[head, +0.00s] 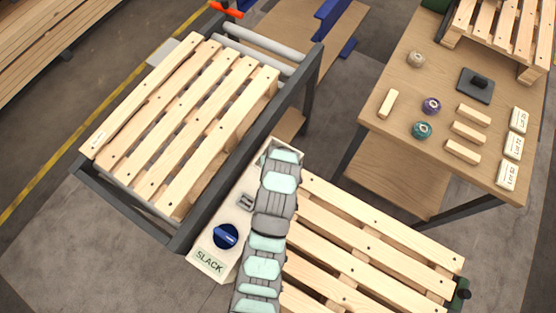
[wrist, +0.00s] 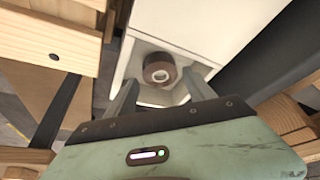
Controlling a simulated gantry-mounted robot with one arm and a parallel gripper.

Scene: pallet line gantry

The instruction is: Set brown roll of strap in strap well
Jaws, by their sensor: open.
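The brown roll of strap (wrist: 160,67) shows in the wrist view, standing in the strap well (wrist: 152,97), a pale recess in the white panel. I cannot tell if it rests fully on the well's floor. My gripper (wrist: 160,78) is open, with one finger on each side of the roll and gaps showing between fingers and roll. In the head view my arm covers the roll, the fingers and most of the well at the upper end of the panel (head: 207,262).
The panel carries a blue knob (head: 226,236) and a SLACK label. A slatted pallet (head: 180,125) lies to its left, another (head: 370,250) to its right. The wooden table (head: 400,75) at right holds purple (head: 431,105), teal (head: 422,130) and beige (head: 416,60) rolls, blocks and cards.

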